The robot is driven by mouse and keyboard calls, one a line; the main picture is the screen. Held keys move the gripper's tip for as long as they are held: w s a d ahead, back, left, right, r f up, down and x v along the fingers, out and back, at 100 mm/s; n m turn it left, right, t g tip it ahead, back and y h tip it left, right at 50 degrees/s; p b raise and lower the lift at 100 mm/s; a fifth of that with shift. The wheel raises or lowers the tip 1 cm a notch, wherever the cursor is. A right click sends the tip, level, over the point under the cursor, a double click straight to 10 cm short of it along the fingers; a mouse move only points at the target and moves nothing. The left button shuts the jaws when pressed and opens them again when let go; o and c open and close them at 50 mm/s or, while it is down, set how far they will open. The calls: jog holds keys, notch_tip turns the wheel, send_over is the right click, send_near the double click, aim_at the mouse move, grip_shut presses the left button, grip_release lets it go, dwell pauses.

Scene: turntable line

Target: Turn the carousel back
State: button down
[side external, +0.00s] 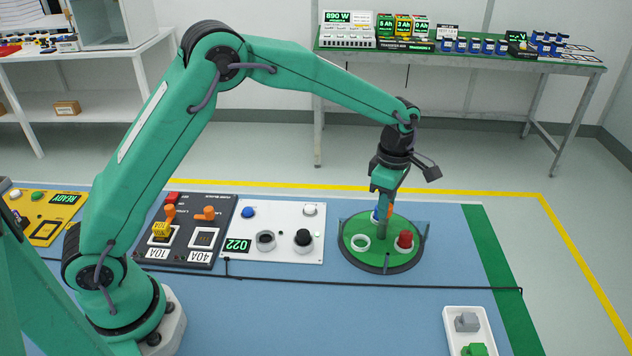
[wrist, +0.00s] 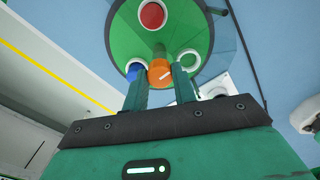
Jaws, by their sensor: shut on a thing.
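The carousel (side external: 375,257) is a round green turntable with a dark rim, set on the blue table. It also fills the top of the wrist view (wrist: 118,35). On it are a red round piece (side external: 404,240) at the right, a white ring (side external: 360,243) at the left, and a blue piece (wrist: 133,71) partly hidden by a finger. My gripper (side external: 384,208) points down over the far part of the carousel. In the wrist view its fingers (wrist: 160,80) are shut on an orange piece (wrist: 160,70). The orange piece's lower end is hidden.
Left of the carousel lies a white panel (side external: 285,244) with knobs and a 022 display, then a dark switch panel (side external: 183,255). A black cable (side external: 330,283) runs in front of the carousel. A white tray (side external: 450,331) with grey and green blocks lies at the front right.

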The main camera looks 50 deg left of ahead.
jog(key=shift+r, duration=0.1)
dwell(0.3)
jog(key=c, duration=1.1)
grip_release()
jog(key=shift+r, duration=3.85)
